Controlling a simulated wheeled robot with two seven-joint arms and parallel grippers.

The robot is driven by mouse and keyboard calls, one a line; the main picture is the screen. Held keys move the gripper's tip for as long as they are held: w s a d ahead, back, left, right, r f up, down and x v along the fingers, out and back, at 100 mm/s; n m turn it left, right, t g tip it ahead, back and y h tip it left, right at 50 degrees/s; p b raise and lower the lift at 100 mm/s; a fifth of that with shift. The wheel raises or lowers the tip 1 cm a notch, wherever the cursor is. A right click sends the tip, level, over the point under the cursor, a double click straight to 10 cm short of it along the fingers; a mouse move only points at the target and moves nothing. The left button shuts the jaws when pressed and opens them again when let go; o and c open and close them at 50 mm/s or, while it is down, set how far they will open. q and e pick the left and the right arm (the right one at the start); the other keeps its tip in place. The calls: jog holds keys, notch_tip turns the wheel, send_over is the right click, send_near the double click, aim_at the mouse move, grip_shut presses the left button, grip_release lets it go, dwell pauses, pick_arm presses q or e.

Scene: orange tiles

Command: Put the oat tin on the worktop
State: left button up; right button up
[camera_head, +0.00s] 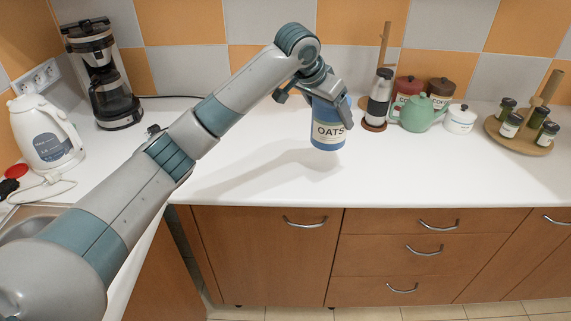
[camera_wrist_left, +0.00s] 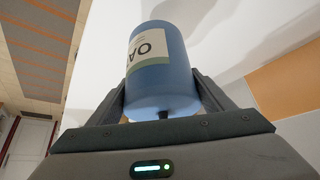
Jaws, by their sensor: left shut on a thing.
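The oat tin (camera_head: 328,133) is a blue cylinder with a cream label reading OATS. It is held upright in my left gripper (camera_head: 332,108), and its bottom appears to be above the white worktop (camera_head: 250,165), with a shadow to its left. In the left wrist view the tin (camera_wrist_left: 165,85) sits between the two fingers of my left gripper (camera_wrist_left: 165,100), which are shut on it. Part of its label shows there. Whether the tin touches the worktop is hard to tell. My right gripper is not in view.
A black-and-white flask (camera_head: 379,98), a green teapot (camera_head: 420,113), red and brown canisters and a white sugar pot (camera_head: 460,119) stand right of the tin. A wooden spice stand (camera_head: 525,142) is farther right. A coffee maker (camera_head: 103,75) and kettle (camera_head: 47,134) stand left. The front worktop is clear.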

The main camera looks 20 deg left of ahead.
pick_arm(q)
jog(key=shift+a, duration=0.1)
